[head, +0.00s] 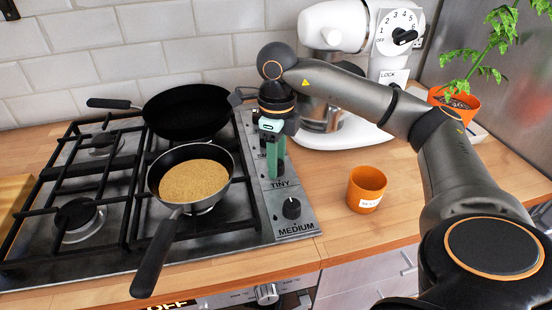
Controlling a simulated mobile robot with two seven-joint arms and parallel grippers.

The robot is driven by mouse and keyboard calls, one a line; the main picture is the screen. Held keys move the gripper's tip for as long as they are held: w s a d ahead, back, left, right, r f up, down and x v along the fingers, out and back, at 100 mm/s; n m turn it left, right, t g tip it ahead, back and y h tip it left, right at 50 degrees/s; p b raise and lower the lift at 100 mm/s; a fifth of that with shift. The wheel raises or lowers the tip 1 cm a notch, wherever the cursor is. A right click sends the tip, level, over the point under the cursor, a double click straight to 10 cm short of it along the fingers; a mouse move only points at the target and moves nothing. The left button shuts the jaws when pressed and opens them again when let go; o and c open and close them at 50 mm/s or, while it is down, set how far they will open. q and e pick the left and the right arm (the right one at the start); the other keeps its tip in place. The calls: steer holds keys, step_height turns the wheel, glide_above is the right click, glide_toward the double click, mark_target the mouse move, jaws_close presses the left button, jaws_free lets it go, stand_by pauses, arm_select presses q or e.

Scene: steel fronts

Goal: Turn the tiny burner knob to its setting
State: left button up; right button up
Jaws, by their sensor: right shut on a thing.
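The TINY label (283,184) shows just below my right gripper's fingertips. My right gripper (276,176) reaches down from above with green fingers and is shut on the tiny burner knob. The fingers hide the knob, so I cannot see its pointer or setting. The black medium knob (291,208) stands nearer the front, above its MEDIUM label. Another label farther back is partly covered by the gripper. My left gripper is not in view.
A small pan (195,181) with tan food sits left of the gripper, its handle over the front edge. An empty black pan (190,112) stands behind. A white mixer (338,60), an orange cup (366,188) and a potted plant (455,101) stand to the right.

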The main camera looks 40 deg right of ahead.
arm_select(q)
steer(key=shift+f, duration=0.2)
arm_select(e)
steer(key=shift+f, duration=0.3)
steer(key=shift+m, duration=0.8)
steer(key=o, duration=1.1)
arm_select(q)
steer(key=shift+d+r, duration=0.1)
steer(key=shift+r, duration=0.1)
arm_select(e)
steer(key=shift+r, duration=0.15)
step_height(320, 180, up, 4)
steer(key=p, duration=0.3)
step_height(320, 180, up, 3)
steer(key=p, duration=0.2)
steer(key=shift+p, duration=0.4)
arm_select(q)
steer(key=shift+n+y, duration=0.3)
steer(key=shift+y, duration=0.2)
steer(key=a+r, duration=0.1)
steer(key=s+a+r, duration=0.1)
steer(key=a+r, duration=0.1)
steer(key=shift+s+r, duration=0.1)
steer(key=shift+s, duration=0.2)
